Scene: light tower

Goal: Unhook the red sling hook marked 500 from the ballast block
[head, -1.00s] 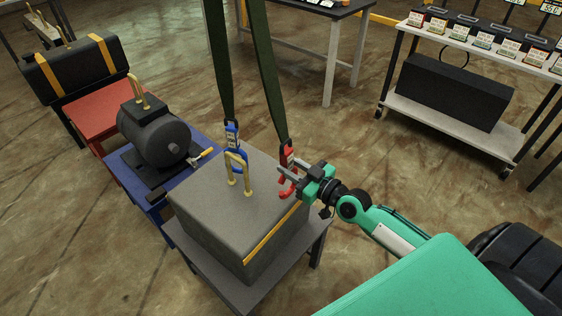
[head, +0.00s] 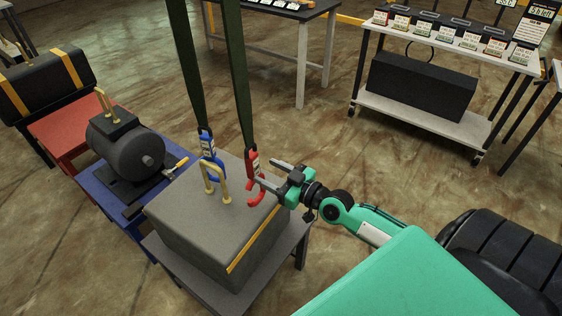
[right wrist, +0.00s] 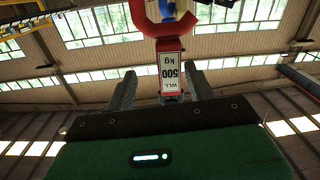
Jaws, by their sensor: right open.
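The grey ballast block (head: 195,235) has a brass lifting loop (head: 223,184) on top. The red sling hook (head: 253,178) hangs from a dark green strap right of the loop, apparently clear of it. It also shows in the right wrist view (right wrist: 170,45), its label reading WLL 500 kg upside down. A blue hook (head: 207,148) on the other strap hangs at the loop; whether it is engaged is unclear. My right gripper (head: 264,173) is open beside the red hook, whose label shows between the fingers in the wrist view. My left gripper is out of view.
The block stands on a grey stand (head: 278,262). Left of it, a dark motor (head: 127,150) with a brass loop sits on a blue stand. A red stand (head: 72,128) and a black strapped case (head: 45,85) lie beyond. A shelf trolley (head: 425,118) stands back right; floor between is clear.

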